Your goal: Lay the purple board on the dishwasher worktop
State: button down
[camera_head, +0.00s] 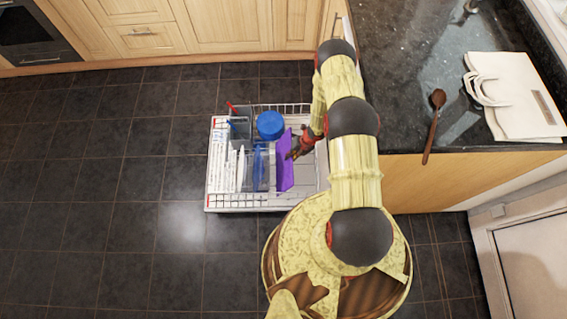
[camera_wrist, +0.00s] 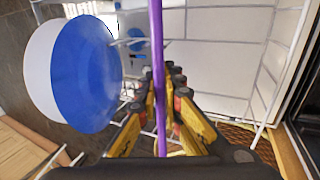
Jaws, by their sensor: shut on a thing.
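The purple board (camera_head: 285,162) stands upright, edge-on to the wrist view, in the dishwasher rack (camera_head: 215,190). My gripper (camera_head: 300,146) is at the board's right side; in the wrist view my gripper (camera_wrist: 163,105) has its fingers closed on both faces of the board (camera_wrist: 158,60). The dishwasher worktop (camera_head: 400,95) is dark granite, to the right of and above the rack. Part of the board's lower edge is hidden in the rack.
A blue bowl (camera_head: 270,125) and upright plates (camera_head: 241,170) share the rack, with a red-handled utensil (camera_head: 232,107) at its back left. A brown wooden spoon (camera_head: 433,125) and a white bag (camera_head: 515,97) lie on the worktop. The worktop between spoon and back edge is bare.

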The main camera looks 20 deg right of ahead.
dwell(0.4)
jog(key=w+a+r+p+v, duration=0.1)
jog(key=a+p+v, duration=0.1)
jog(key=p+v, duration=1.1)
jog(key=shift+a+p+v, duration=0.3)
jog(key=shift+v, duration=3.9)
jog(key=shift+w+r, duration=0.1)
jog(key=shift+w, duration=0.05)
